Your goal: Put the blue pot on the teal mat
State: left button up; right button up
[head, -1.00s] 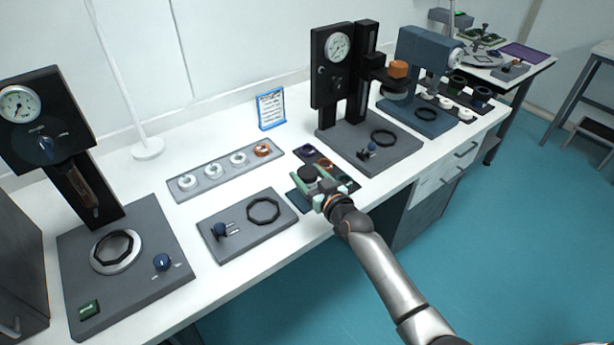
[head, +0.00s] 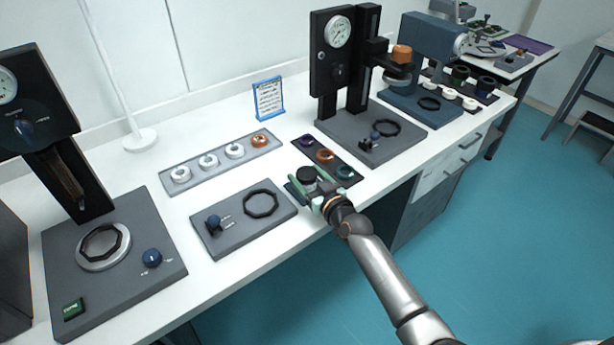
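My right gripper (head: 308,182) reaches in from the lower right. Its pale green fingers are on both sides of a small pot with a dark top (head: 307,174), and it is shut on this pot. The pot is upright; its blue colour is hard to make out. My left gripper is not in view.
A black tray with coloured rings (head: 349,180) lies just behind the gripper. A grey plate with a knob and black ring (head: 238,232) is at its left. A gauge stand (head: 409,151) is behind right. A grey strip (head: 176,189) holds several rings. White bench is clear between them.

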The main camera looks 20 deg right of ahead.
jog(key=o, duration=0.3)
jog(key=shift+r, duration=0.3)
jog(key=shift+s+f, duration=0.1)
jog(key=shift+s, duration=0.25)
jog(key=p+v, duration=0.1)
jog(key=v, duration=1)
jog(key=shift+d, duration=0.1)
jog(key=s+a+f+g, duration=0.1)
jog(key=s+f+g, duration=0.2)
jog(key=s+f, duration=0.5)
jog(key=s+a+f+g, duration=0.2)
jog(key=s+f, duration=0.7)
jog(key=s, duration=0.6)
jog(key=shift+a+g+h, duration=0.3)
jog(key=shift+g, duration=0.5)
jog(key=shift+f, duration=0.1)
